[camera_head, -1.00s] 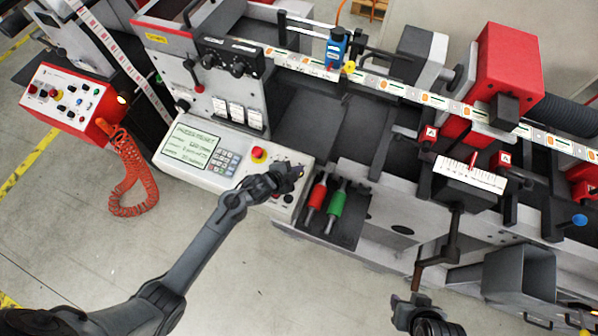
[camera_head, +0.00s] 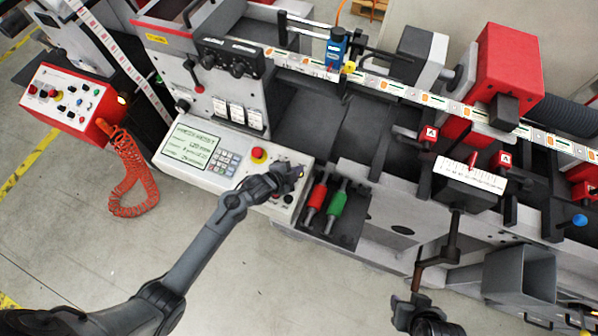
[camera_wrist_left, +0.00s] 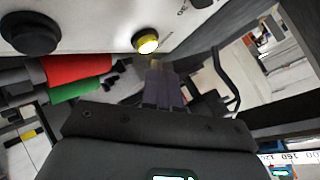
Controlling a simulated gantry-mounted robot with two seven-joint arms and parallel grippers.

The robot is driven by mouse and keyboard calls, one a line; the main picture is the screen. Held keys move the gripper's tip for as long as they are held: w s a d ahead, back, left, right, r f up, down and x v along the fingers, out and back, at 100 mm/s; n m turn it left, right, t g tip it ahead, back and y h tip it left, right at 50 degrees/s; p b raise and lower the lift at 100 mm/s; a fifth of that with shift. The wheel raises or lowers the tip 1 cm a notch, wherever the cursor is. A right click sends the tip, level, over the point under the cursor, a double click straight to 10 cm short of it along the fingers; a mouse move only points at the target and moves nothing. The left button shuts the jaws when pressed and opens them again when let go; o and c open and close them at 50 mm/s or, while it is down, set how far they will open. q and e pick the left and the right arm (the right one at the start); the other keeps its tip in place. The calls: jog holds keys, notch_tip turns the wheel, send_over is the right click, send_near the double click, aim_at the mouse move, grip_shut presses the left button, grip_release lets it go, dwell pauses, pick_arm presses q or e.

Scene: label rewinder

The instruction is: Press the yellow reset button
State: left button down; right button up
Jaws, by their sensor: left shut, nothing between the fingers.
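In the head view my left gripper covers that part of the control panel (camera_head: 176,169). My left gripper (camera_head: 297,172) is shut and empty, at the panel's right end. In the left wrist view its fingertips (camera_wrist_left: 158,66) are right by the button's lower edge; whether they touch it I cannot tell. My right gripper (camera_head: 420,300) is partly in view at the bottom, its jaws unclear.
A red emergency stop (camera_head: 259,155) on a yellow base and a keypad (camera_head: 224,162) are on the same panel. A black knob (camera_wrist_left: 30,33) is near the button.

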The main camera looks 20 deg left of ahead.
pick_arm(q)
jog(key=shift+f, duration=0.15)
dwell(0.6)
jog(key=shift+f, duration=0.25)
jog(key=shift+w+f+b, duration=0.15)
jog(key=shift+f+b, duration=0.4)
dwell(0.7)
jog(key=shift+r, duration=0.2)
jog(key=shift+s+r+p, duration=0.2)
jog(key=shift+r+p, duration=0.55)
jog(key=shift+p, duration=0.25)
jog(key=shift+r, duration=0.1)
jog(key=r+p, duration=0.4)
jog(key=p, duration=0.1)
jog(key=shift+s+r, duration=0.35)
jog(key=shift+r, duration=0.05)
dwell(0.4)
